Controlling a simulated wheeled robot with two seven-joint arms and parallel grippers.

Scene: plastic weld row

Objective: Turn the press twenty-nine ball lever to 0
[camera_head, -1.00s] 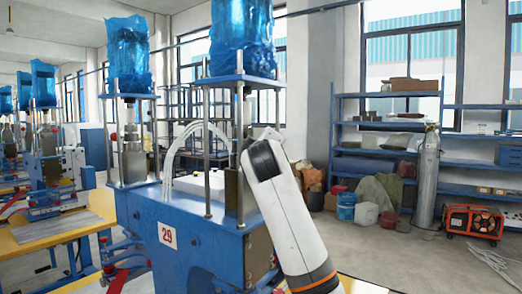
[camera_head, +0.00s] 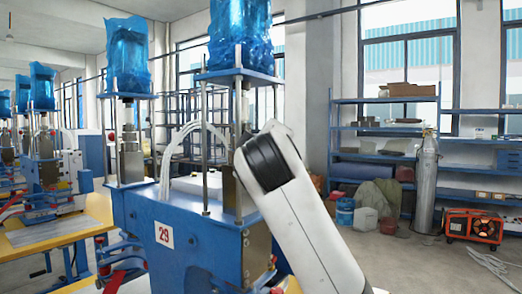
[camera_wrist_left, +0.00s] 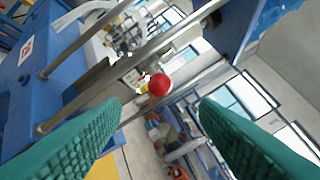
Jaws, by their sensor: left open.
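Press twenty-nine (camera_head: 200,245) is a blue machine in the middle of the head view, with a white plate marked 29 (camera_head: 164,235) on its front. In the left wrist view its blue body (camera_wrist_left: 45,75) lies at the left with metal columns crossing the picture. A red ball (camera_wrist_left: 159,85), apparently the ball lever's knob, shows near the picture middle. My left gripper (camera_wrist_left: 160,108) is open, with its green fingers either side of the ball in the picture and no visible contact. The lever's arm and any scale marks cannot be made out. The ball is not seen in the head view.
A white arm link of mine covers the press's right side in the head view. Blue shelves (camera_head: 385,130), a grey gas cylinder (camera_head: 425,180) and an orange generator (camera_head: 473,225) stand at the right. Other presses (camera_head: 50,170) stand at the left. Floor before the shelves is mostly clear.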

